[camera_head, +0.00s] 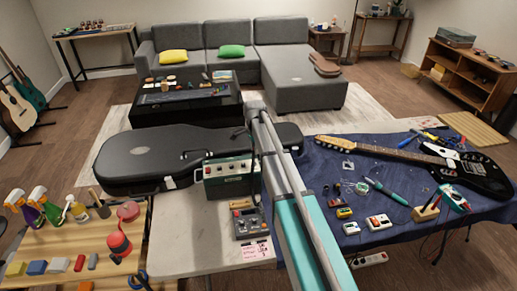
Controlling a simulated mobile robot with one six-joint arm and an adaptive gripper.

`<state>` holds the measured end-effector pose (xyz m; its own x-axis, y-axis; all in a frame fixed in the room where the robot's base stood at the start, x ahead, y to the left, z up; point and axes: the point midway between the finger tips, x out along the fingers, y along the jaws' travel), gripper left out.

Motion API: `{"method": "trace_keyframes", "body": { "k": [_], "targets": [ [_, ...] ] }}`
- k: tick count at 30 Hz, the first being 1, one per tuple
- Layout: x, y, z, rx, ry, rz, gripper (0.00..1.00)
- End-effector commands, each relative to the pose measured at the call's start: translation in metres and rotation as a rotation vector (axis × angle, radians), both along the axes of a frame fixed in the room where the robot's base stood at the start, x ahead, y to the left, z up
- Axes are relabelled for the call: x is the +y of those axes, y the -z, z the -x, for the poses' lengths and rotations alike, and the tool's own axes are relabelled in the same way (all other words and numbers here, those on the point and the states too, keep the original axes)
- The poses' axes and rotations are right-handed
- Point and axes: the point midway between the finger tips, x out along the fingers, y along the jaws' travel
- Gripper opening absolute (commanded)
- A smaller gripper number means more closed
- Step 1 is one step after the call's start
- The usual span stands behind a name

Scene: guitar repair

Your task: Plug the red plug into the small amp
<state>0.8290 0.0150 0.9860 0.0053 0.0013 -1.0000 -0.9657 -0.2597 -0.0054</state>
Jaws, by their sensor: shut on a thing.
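The small amp (228,177) is a dark green box with a light front panel and a row of knobs. It stands at the back of the pale middle table, in front of the black guitar case. I cannot make out the red plug. A thin black cable (236,133) curves down beside the arm end. My gripper and its fingers cannot be made out.
The closed guitar case (150,158) lies behind the amp. A grey pedal device (248,222) and a pink note (256,251) lie in front. A black electric guitar (470,172) lies on the blue-covered table (300,165) among small pedals. Spray bottles stand at left.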

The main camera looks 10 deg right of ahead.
Motion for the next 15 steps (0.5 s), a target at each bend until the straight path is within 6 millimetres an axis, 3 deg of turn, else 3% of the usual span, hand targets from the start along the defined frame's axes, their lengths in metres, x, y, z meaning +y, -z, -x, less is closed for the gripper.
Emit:
{"method": "trace_keyframes", "body": {
  "k": [6, 15],
  "targets": [
    [0.0, 0.019, 0.0, 0.0, 0.0, 0.0, 0.0],
    [0.001, 0.031, 0.0, 0.0, -0.001, 0.0, 0.0]
  ]
}}
